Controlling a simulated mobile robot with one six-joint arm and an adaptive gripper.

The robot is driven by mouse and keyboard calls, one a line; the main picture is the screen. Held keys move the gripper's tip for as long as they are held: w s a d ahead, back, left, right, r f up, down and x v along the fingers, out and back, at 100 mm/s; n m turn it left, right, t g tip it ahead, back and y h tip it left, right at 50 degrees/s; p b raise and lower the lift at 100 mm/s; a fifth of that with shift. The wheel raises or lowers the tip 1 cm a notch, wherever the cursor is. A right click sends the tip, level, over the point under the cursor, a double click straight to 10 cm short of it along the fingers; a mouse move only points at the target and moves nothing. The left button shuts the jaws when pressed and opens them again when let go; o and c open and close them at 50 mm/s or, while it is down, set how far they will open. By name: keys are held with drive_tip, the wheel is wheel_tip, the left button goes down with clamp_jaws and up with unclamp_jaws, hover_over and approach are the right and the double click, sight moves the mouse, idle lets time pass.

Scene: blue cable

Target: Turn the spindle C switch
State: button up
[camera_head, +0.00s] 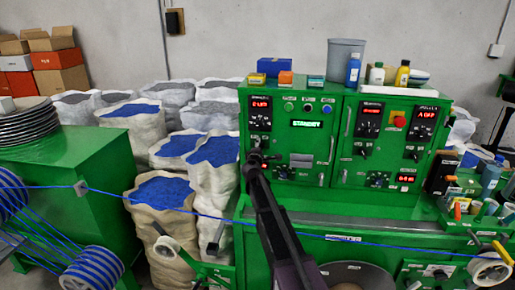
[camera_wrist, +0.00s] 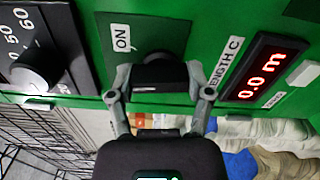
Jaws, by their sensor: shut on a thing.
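The spindle C switch is a black rotary knob (camera_wrist: 160,72) on a green panel in the wrist view, between an ON label (camera_wrist: 122,38) and a LENGTH C label. My gripper (camera_wrist: 160,92) has one finger on each side of the knob and is shut on it. The exact knob angle is hard to read. In the head view my gripper (camera_head: 259,160) is at the lower left of the green control cabinet (camera_head: 334,140), and it hides the switch there. A red display beside LENGTH C (camera_wrist: 264,68) reads 0.0 m.
A larger dial knob (camera_wrist: 38,70) with 50 and 60 marks is left in the wrist view. A blue cable (camera_head: 350,243) runs across in front of the cabinet. Sacks of blue granules (camera_head: 165,192) stand left of it. Bottles and boxes sit on its top.

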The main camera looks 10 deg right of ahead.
drive_tip(key=n, duration=0.4)
drive_tip(key=shift+w, duration=0.15)
idle(0.4)
drive_tip(key=o, duration=1.1)
drive_tip(key=shift+o, duration=0.2)
drive_tip(key=shift+s, duration=0.3)
drive_tip(key=v, duration=1.1)
drive_tip(key=shift+s+a, duration=0.2)
drive_tip(key=shift+s, duration=0.05)
